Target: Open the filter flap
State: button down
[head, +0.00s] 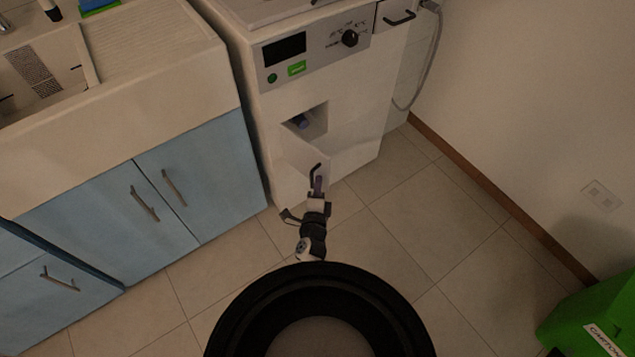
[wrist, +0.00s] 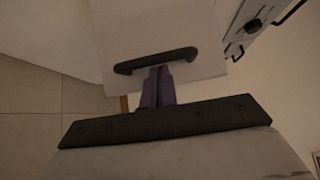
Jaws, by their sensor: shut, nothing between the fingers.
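The filter flap (head: 306,150) is a white panel low on the front of the white washing machine (head: 350,110). It stands swung out, and the recess (head: 317,122) behind it shows, with a small bluish part inside. The flap's dark bar handle (head: 314,172) faces my gripper (head: 318,186). In the wrist view the flap (wrist: 155,25) fills the top middle and its handle (wrist: 155,61) crosses in front. My gripper's purple fingers (wrist: 158,85) are shut and empty, with their tips at the handle's middle. I cannot tell whether they touch it.
Blue cabinets (head: 90,215) with bar handles stand left of the machine, under a sink (head: 45,65). A grey hose (head: 428,70) hangs at the machine's right. A green bin (head: 595,315) stands at the lower right. The tiled floor (head: 400,220) between is clear.

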jog(key=shift+w, duration=0.1)
dwell(0.3)
jog(key=s+a+h+p, duration=0.1)
jog(key=a+m+p, duration=0.1)
jog(key=a+p, duration=0.1)
jog(key=s+a+h+p, duration=0.1)
jog(key=shift+s+a+h, duration=0.3)
jog(key=shift+s+a, duration=0.05)
jog(key=shift+a, duration=0.05)
dwell(0.4)
